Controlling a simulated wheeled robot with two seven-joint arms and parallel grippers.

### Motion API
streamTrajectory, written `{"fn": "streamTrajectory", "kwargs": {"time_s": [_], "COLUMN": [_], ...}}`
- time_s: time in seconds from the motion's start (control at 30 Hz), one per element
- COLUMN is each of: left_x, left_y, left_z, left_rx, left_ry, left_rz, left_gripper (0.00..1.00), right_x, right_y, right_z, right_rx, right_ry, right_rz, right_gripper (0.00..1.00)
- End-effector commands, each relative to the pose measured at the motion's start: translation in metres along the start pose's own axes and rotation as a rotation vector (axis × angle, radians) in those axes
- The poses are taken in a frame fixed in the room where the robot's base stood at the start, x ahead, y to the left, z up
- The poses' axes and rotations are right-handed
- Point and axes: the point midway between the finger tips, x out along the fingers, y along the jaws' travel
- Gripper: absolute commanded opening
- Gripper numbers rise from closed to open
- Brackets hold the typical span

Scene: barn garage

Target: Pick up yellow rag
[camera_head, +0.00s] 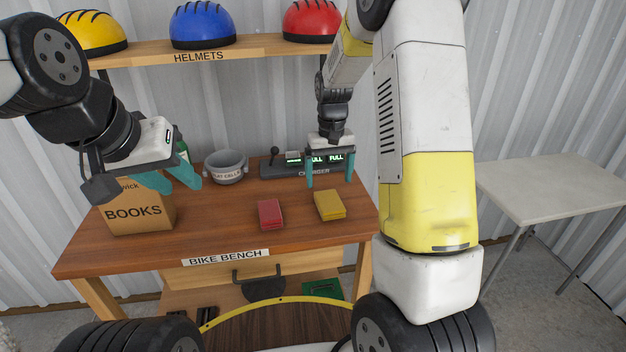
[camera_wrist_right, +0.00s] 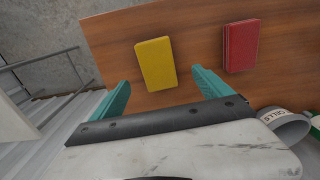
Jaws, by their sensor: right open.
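The yellow rag (camera_head: 330,205), a flat folded block, lies on the wooden bench near its right front part. It also shows in the right wrist view (camera_wrist_right: 156,63), beyond and between the fingers. My right gripper (camera_head: 330,183) is open and empty, pointing down above the bench just behind the rag; its fingers (camera_wrist_right: 160,82) appear apart from the rag. My left gripper (camera_head: 183,189) is open and empty at the left, in front of the books box.
A red rag (camera_head: 270,213) lies left of the yellow one. The books box (camera_head: 142,212), a grey bowl (camera_head: 226,168) and a charger (camera_head: 283,169) stand on the bench (camera_head: 225,225). A helmet shelf (camera_head: 250,46) is above. A pale table (camera_head: 550,187) stands at right.

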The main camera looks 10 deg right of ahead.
Motion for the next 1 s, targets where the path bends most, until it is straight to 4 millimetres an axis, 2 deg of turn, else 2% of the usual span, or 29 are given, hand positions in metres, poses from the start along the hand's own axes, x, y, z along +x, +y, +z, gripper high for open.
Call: {"fn": "streamTrajectory", "kwargs": {"time_s": [0.37,0.7,1.0], "left_x": [0.0,0.0,0.0], "left_y": [0.0,0.0,0.0], "left_z": [0.0,0.0,0.0], "left_rx": [0.0,0.0,0.0], "left_ry": [0.0,0.0,0.0], "left_rz": [0.0,0.0,0.0], "left_gripper": [0.36,0.36,0.36], "right_x": [0.037,0.082,0.085], "right_y": [0.002,0.007,0.006], "right_z": [-0.001,0.004,0.004], "right_rx": [-0.002,-0.002,-0.002], "right_ry": [-0.013,-0.013,-0.01], "right_rz": [0.006,0.006,0.006], "right_gripper": [0.89,0.89,0.87]}}
